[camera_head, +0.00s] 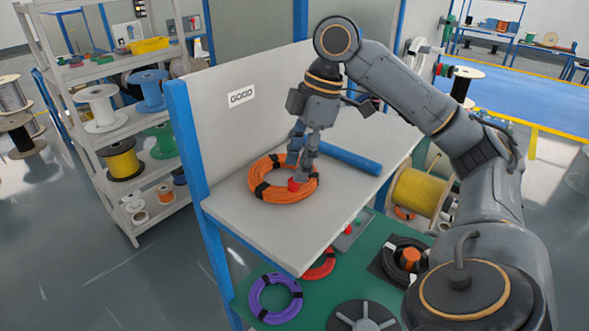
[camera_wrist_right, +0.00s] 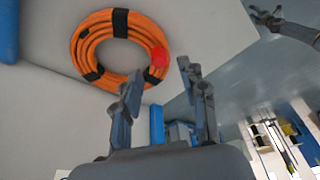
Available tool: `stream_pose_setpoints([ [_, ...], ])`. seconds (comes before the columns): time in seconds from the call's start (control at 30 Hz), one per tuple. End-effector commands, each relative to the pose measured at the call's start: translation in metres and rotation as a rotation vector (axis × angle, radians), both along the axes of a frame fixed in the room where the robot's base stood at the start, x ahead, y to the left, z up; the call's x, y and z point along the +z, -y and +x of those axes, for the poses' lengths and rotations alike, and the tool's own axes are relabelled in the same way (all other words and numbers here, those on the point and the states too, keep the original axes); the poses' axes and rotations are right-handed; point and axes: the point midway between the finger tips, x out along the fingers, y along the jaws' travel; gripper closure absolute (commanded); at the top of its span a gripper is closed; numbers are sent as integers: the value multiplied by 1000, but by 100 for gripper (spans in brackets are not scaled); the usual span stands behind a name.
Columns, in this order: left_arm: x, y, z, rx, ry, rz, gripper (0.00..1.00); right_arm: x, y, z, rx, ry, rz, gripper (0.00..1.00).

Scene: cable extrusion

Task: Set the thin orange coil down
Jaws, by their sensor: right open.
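My right gripper (camera_head: 300,172) is over the coil's right side, pointing down. In the right wrist view its fingers (camera_wrist_right: 161,72) are spread with nothing clamped between them, close to the coil's edge. A grey gripper-like end at the top right of the wrist view (camera_wrist_right: 266,18) is probably my left gripper; its jaws are too small to read.
A blue bar (camera_head: 345,158) lies behind the coil. A blue post (camera_head: 192,145) and upright panel bound the shelf's left and back. On the green surface below are a purple coil (camera_head: 275,296), a red coil (camera_head: 319,266) and a black coil (camera_head: 394,259). The shelf's front is clear.

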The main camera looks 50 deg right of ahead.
Motion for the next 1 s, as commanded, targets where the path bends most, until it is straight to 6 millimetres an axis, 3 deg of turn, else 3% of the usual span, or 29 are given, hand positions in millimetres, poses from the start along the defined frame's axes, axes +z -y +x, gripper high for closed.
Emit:
stream_pose_setpoints([
  [0.2, 18, 0, 1, -1, 1, 0, 55, 54, 11, -6, -1, 5, 2, 57],
  [0.4, 34, 1, 1, -1, 2, -1, 55, 79, 18, -10, -1, 1, 1, 57],
  [0.87, 36, 1, 1, -1, 1, -1, 55, 83, 20, -11, 0, 0, 1, 57],
  [1.0, 36, 4, 2, 0, 3, -5, 55, 80, 17, -1, -14, 18, 12, 57],
])
